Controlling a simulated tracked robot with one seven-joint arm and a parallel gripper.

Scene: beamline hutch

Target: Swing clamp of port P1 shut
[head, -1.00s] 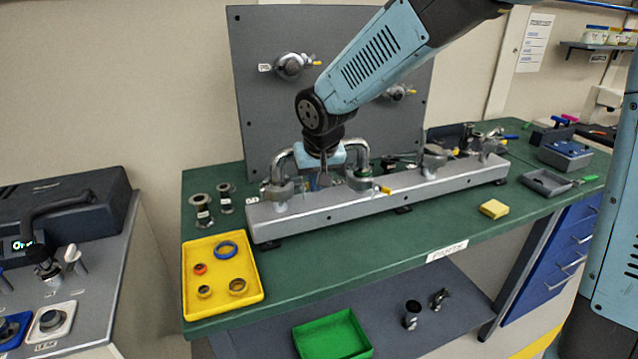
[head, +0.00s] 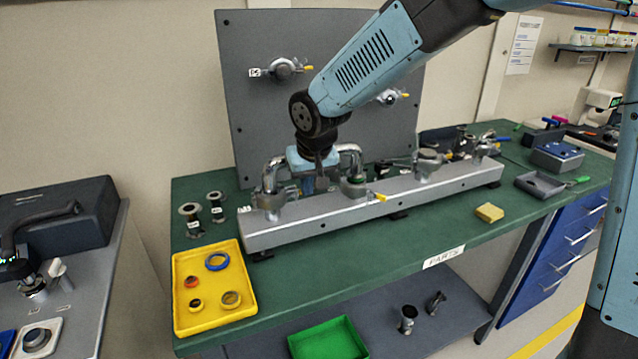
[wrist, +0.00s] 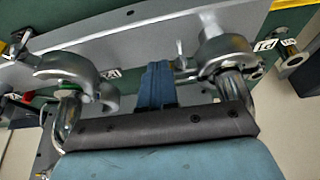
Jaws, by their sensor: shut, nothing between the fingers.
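The clamp of port P1 (head: 271,199) is a grey metal clamp at the left end of the long grey manifold bar, next to a small label; it also shows at the right in the wrist view (wrist: 226,52). It sits around the foot of a bent steel pipe (head: 268,172); I cannot tell whether it is fully shut. The neighbouring P2 clamp (wrist: 80,75) has a hooked jaw standing apart, with green showing inside. My gripper (head: 308,186) is shut and empty, pointing down between the two pipe legs; its blue fingers (wrist: 160,80) are beside the P1 clamp. Contact is unclear.
The manifold bar (head: 330,217) carries further clamps to the right. A grey panel (head: 240,90) with fittings stands behind. A yellow tray (head: 210,318) with rings lies front left, and small flanged parts (head: 190,215) stand beside the bar. Bench front is mostly clear.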

